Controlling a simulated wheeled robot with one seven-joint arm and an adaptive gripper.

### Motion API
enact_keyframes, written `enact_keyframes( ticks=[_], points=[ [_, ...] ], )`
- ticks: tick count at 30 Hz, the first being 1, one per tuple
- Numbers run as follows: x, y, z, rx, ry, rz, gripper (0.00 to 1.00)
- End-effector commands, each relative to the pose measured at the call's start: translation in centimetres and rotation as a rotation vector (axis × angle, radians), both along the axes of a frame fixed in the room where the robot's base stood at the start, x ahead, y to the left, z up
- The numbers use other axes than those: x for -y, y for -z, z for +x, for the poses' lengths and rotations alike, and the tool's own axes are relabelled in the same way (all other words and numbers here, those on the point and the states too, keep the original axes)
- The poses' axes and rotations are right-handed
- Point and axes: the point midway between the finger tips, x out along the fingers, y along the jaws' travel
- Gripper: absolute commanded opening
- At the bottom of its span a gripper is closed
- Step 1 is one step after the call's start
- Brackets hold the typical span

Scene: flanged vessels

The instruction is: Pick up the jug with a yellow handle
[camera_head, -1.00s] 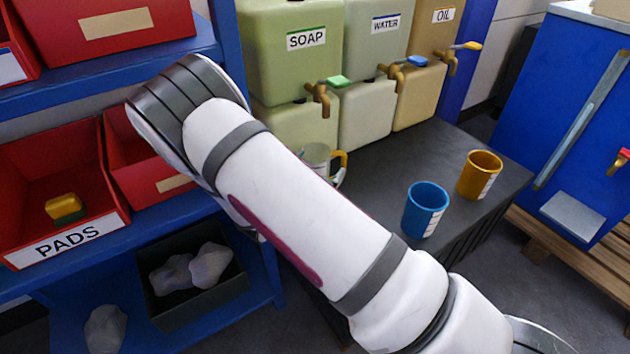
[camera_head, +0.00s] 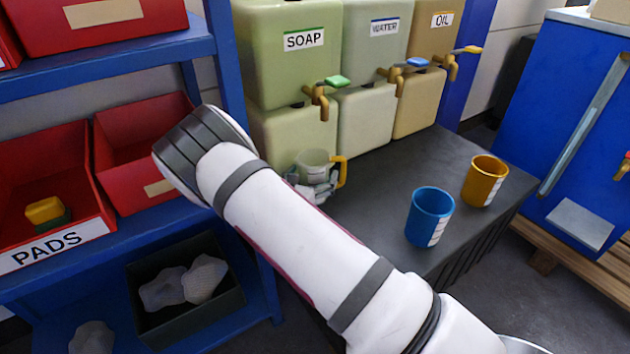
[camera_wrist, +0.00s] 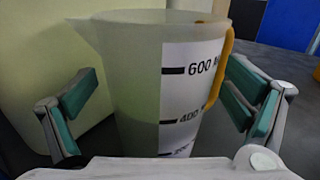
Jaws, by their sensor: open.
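The jug (camera_head: 314,163) is clear, with a yellow handle (camera_head: 342,172) on its right. It stands on the dark bench below the soap and water containers, its lower part hidden by my gripper and arm. In the wrist view the jug (camera_wrist: 140,85) fills the middle, upright, with a white scale strip marked 600 and 400 and its yellow handle (camera_wrist: 226,60) at the right. My gripper (camera_wrist: 160,115) is open, with one green-padded finger left of the jug and one to its right, by the handle. I cannot tell whether either finger touches it.
A blue cup (camera_head: 429,217) and an orange-yellow cup (camera_head: 484,181) stand on the dark bench (camera_head: 385,180) to the right. Containers labelled SOAP (camera_head: 285,60), WATER and OIL stand behind with taps above the bench. Blue shelves with red bins (camera_head: 140,150) are at the left.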

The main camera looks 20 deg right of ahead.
Motion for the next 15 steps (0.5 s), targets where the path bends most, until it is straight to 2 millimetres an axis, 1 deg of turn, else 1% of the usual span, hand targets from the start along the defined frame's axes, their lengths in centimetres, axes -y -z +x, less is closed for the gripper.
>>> enact_keyframes(
  ticks=[2, 7, 8, 9, 14, 15],
  points=[
    [0.26, 0.0, 0.42, 0.001, 0.0, 0.0, 0.96],
    [0.26, -0.08, 0.43, 0.001, -0.001, -0.001, 0.96],
    [0.27, -0.08, 0.43, 0.001, -0.001, -0.001, 0.93],
    [0.26, -0.08, 0.42, 0.001, -0.001, -0.001, 0.84],
    [0.26, -0.06, 0.4, 0.0, -0.001, 0.0, 0.48],
    [0.26, -0.06, 0.4, 0.0, -0.001, 0.0, 0.39]
  ],
)
